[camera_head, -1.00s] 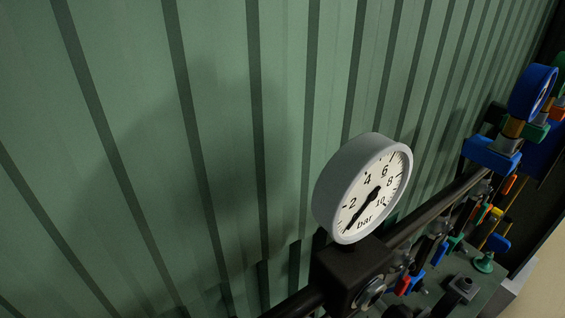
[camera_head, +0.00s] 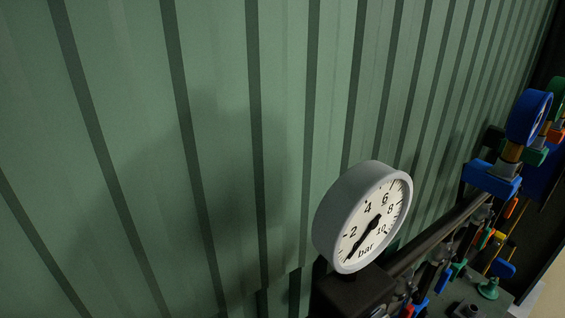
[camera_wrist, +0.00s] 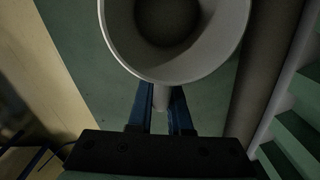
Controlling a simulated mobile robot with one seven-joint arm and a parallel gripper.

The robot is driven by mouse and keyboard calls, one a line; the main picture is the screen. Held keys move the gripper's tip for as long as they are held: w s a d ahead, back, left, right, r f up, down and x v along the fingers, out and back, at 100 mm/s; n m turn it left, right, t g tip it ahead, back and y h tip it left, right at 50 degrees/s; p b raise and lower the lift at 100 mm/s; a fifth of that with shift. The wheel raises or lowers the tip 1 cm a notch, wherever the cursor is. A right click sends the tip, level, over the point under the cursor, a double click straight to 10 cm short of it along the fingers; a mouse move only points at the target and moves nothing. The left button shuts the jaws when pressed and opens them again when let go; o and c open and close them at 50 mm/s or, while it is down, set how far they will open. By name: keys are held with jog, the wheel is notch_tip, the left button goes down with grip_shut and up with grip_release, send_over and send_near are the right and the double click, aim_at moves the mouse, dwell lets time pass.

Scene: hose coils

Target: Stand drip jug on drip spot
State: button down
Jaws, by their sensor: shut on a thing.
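In the wrist view a pale grey round jug (camera_wrist: 180,73) fills the top middle, seen from above into its dark inside. My gripper (camera_wrist: 161,98) has its two blue fingers shut on a narrow pale part of the jug, likely its handle. The drip spot cannot be made out in either view. My gripper and the jug do not show in the head view.
The head view shows a green ribbed wall (camera_head: 210,120), a round pressure gauge (camera_head: 363,217) on a dark pipe (camera_head: 440,232), and a blue gauge (camera_head: 527,117) with coloured valves further right. In the wrist view a dark green surface (camera_wrist: 85,50) lies below, with a wooden panel (camera_wrist: 35,75) at left and a pipe (camera_wrist: 262,70) at right.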

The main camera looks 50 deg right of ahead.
jog(key=shift+f, duration=0.35)
dwell(0.3)
jog(key=c, duration=0.8)
grip_release()
jog(key=shift+o, duration=0.2)
jog(key=shift+r, duration=0.2)
jog(key=shift+r+p, duration=3.8)
jog(key=shift+w, duration=0.1)
jog(key=shift+w+r, duration=0.1)
jog(key=shift+r, duration=0.05)
